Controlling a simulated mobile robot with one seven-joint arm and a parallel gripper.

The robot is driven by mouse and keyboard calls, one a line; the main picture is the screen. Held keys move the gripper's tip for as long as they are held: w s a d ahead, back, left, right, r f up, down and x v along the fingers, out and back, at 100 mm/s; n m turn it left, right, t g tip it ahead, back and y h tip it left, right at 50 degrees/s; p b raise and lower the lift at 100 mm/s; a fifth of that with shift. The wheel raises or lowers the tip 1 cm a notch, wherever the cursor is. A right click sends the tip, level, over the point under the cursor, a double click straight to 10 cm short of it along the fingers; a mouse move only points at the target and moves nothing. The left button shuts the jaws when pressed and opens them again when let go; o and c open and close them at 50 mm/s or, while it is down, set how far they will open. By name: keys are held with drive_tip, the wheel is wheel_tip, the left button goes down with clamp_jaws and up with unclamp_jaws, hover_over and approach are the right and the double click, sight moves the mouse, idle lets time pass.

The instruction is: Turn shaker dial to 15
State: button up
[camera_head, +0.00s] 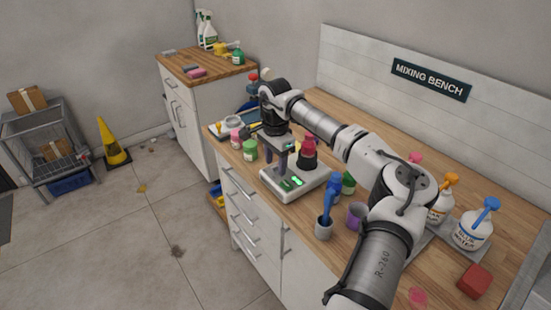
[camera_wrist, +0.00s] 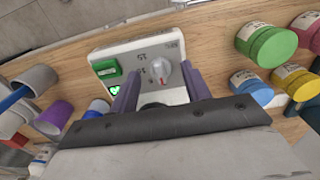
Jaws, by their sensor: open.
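Small dark marks stand beside the dial, too small to read surely.
Green (camera_head: 250,151) and pink jars stand left of the shaker. A grey cup (camera_head: 323,230) with a blue tool and a purple cup (camera_head: 356,215) stand to its right. Spray bottles (camera_head: 474,233) are farther right. In the wrist view, several coloured jars (camera_wrist: 270,45) stand right of the shaker.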

drive_tip(key=shift+f, duration=0.25)
drive_tip(key=c, duration=1)
